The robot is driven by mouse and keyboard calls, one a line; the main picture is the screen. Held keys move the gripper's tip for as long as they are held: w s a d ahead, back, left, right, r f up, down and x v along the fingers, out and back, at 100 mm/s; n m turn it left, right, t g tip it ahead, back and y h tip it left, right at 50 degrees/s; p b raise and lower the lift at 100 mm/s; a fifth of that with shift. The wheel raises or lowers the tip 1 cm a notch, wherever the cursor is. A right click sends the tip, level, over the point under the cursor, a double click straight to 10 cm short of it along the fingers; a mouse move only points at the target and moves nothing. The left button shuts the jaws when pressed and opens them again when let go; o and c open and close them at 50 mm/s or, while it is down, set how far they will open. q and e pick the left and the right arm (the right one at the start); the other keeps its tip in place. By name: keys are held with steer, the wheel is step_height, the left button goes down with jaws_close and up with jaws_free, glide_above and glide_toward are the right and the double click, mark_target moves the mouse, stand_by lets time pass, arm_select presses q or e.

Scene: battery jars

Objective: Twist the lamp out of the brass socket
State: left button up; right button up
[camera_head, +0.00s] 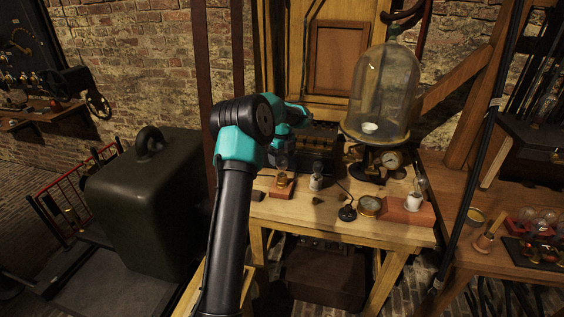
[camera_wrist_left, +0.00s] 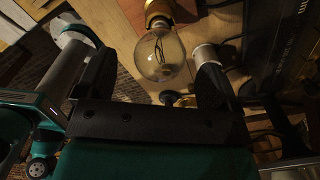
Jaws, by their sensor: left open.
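The lamp (camera_wrist_left: 159,55) is a clear round glass bulb with a visible filament. In the left wrist view its neck meets the brass socket (camera_wrist_left: 159,10) at the top edge. The socket is on a small wooden block (camera_head: 281,189) on the table; in the head view the lamp's glass is hard to make out beneath my gripper. My left gripper (camera_wrist_left: 153,82) is open, its two dark fingers on either side of the bulb. Gaps show between the glass and both fingers. My right gripper is in neither view.
A small pale-topped cylinder (camera_head: 316,182) stands close right of the block. Behind it is a dark ribbed box (camera_head: 318,148). A bell jar (camera_head: 384,92) stands at the back right.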

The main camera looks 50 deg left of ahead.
arm_select(q)
steer(key=shift+f, duration=1.2)
steer(key=shift+c, duration=0.3)
steer(key=c, duration=1.1)
steer(key=shift+o, duration=0.2)
steer(key=n, duration=0.4)
steer(key=shift+n, duration=1.2)
steer(key=n, duration=0.2)
steer(key=shift+n, duration=0.3)
steer(key=n, duration=0.3)
steer(key=shift+n, duration=0.4)
